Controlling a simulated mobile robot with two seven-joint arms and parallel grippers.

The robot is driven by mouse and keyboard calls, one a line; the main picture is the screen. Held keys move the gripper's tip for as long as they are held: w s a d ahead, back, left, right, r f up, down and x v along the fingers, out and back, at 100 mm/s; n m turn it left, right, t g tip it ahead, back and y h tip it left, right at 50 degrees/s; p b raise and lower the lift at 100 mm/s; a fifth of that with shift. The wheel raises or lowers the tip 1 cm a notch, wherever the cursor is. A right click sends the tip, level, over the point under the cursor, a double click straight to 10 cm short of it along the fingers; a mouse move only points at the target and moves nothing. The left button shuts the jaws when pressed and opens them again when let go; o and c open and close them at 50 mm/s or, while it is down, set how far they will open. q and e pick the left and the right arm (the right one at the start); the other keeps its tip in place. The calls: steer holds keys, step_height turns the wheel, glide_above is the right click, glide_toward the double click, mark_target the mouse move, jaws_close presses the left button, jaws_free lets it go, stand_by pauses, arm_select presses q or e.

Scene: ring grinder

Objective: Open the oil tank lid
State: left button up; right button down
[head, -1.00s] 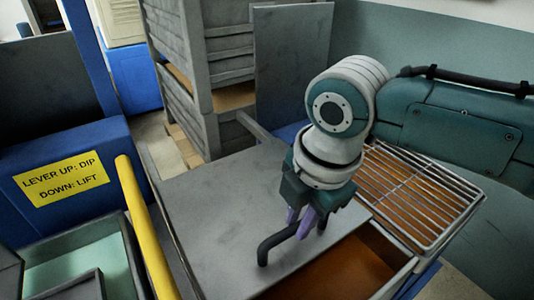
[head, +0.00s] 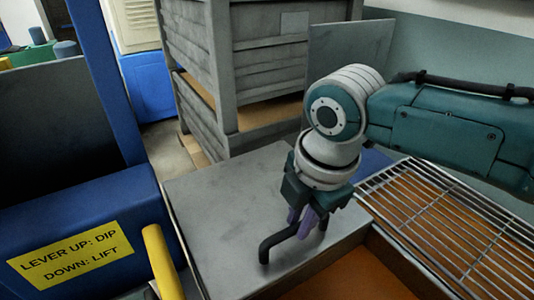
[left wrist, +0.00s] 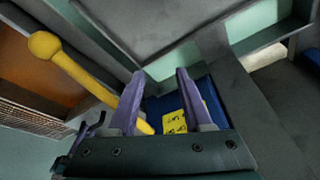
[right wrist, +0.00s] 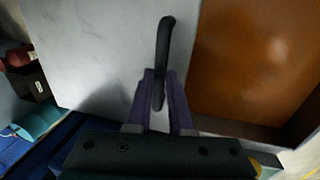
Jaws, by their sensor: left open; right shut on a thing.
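The oil tank lid (head: 215,205) is a flat grey plate lying over part of the tank, with brown oil (head: 355,280) showing in the uncovered part. A dark bent handle (head: 266,250) stands on the lid near its right edge. My right gripper (head: 303,222) is shut on this handle; the right wrist view shows the handle (right wrist: 164,45) between its purple fingers (right wrist: 160,95). My left gripper (left wrist: 158,100) is open and empty in the left wrist view, near a yellow lever (left wrist: 75,68). It is out of the head view.
A wire rack (head: 430,225) lies over the tank's right side. A blue housing with a yellow lever sign (head: 70,255) stands at the left, with the yellow lever (head: 160,262) beside it. Grey stacked crates (head: 235,65) stand behind the lid.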

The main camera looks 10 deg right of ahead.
steer(key=c, duration=0.8)
jaws_free()
steer(key=shift+r, duration=0.35)
step_height(320, 180, up, 9)
steer(key=s+p, duration=0.2)
steer(key=shift+d, duration=0.3)
